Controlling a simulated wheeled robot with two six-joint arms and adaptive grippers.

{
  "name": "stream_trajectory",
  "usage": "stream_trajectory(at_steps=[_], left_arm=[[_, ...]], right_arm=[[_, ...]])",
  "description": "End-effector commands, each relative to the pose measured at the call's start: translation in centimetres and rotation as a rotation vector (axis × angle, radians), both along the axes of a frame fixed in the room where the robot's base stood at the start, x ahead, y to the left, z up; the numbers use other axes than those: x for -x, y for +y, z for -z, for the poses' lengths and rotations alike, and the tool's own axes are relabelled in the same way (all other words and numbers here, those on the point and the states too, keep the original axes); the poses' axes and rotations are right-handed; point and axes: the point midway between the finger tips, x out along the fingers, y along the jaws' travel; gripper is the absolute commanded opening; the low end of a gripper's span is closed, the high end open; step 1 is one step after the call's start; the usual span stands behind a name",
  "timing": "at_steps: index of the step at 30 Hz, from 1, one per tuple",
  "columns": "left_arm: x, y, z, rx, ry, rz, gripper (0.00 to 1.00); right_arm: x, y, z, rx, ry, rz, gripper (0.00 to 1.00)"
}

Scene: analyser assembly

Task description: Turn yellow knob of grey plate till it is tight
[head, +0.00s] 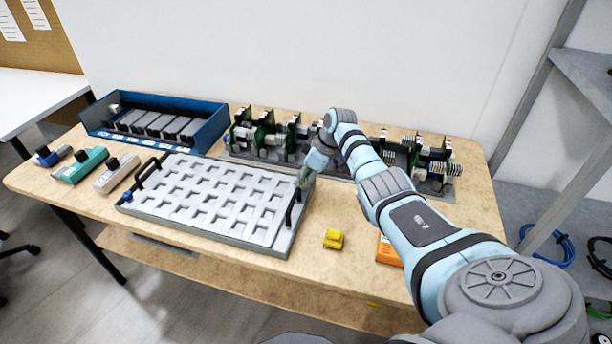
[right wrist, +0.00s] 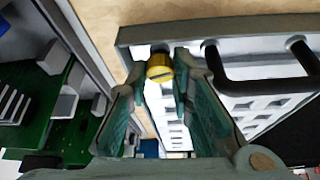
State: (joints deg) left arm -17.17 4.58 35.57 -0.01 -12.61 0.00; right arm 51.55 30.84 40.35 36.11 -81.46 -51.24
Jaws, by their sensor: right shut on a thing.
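The grey plate (head: 215,232) is a wide tray with rows of square recesses and a black handle at each end. It lies on the wooden table, and its edge and a black handle (right wrist: 262,84) also show in the right wrist view. The yellow knob (right wrist: 160,68) sits at the plate's edge, round with a slot across its face. My right gripper (head: 302,184) reaches down to the plate's far right corner. In the right wrist view its two green-padded fingers (right wrist: 161,78) are shut on the knob, one on each side. My left gripper is not in view.
A row of green circuit boards on a grey base (head: 445,188) stands behind the plate. A yellow block (head: 334,239) and an orange box (head: 386,252) lie right of the plate.

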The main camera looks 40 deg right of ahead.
Motion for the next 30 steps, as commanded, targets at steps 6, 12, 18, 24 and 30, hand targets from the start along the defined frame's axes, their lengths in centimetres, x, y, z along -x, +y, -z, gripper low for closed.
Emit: stream_trajectory(at_steps=[6, 12, 18, 24, 30], left_arm=[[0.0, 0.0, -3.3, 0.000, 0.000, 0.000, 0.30], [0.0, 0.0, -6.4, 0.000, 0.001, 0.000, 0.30], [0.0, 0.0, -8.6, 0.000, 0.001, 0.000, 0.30], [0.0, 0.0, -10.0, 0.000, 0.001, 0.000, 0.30], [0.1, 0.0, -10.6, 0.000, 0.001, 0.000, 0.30]], right_arm=[[0.1, 0.2, -0.7, -0.001, 0.002, 0.115, 0.00], [0.1, 0.3, -0.8, -0.001, 0.000, 0.278, 0.00], [0.1, 0.4, -0.7, -0.001, 0.000, 0.452, 0.00], [0.0, 0.4, -0.5, -0.001, 0.000, 0.604, 0.00], [0.0, 0.4, -0.3, -0.002, -0.002, 0.708, 0.00]])
